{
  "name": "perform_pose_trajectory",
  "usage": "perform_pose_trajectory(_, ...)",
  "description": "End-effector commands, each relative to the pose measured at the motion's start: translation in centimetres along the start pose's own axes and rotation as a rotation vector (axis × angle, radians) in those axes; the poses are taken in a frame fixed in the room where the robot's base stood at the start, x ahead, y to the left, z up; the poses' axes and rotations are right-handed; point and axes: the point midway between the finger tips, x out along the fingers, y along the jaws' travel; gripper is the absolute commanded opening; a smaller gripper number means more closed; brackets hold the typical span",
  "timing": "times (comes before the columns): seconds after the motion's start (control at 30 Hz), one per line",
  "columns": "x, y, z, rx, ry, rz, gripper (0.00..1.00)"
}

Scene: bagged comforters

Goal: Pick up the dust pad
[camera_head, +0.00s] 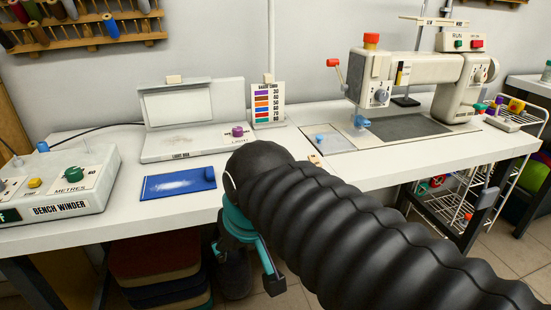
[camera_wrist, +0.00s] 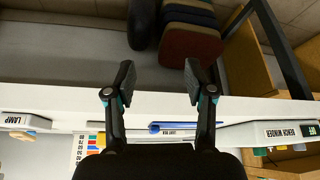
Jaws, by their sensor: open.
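The dust pad seems to be the flat blue pad (camera_head: 178,184) with a white dusty streak on top and a small blue knob at its right end. It lies on the white worktop near the front edge, before the light box. In the wrist view a thin blue edge, likely the same pad (camera_wrist: 175,126), shows beyond the worktop's edge. My gripper (camera_wrist: 159,78) is open and empty, its two fingers apart. In the head view my gripper (camera_head: 246,262) hangs at the worktop's front edge, right of and below the pad, not touching it. My arm hides part of the worktop.
The light box (camera_head: 190,143) stands behind the pad, and the bench winder (camera_head: 60,187) stands to its left. A colour chart (camera_head: 268,105) and a sewing machine (camera_head: 415,85) are to the right. Stacked cushions (camera_head: 155,258) lie under the worktop (camera_head: 115,222).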

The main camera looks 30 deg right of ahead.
Motion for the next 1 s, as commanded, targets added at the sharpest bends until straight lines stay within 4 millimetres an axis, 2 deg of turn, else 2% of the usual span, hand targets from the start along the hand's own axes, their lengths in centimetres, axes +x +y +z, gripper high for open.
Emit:
perform_pose_trajectory(0.03,-0.9,0.5,-2.0,0.017,-0.021,0.007,0.54)
perform_pose_trajectory(0.3,-5.7,4.0,-12.3,0.125,-0.169,0.043,0.54)
perform_pose_trajectory(0.5,-7.9,7.5,-18.9,0.207,-0.278,0.062,0.54)
perform_pose_trajectory(0.6,-8.6,9.3,-21.5,0.246,-0.329,0.068,0.54)
perform_pose_trajectory(0.8,-9.2,12.2,-24.7,0.305,-0.406,0.075,0.54)
perform_pose_trajectory(1.0,-9.2,13.4,-25.6,0.329,-0.438,0.077,0.54)
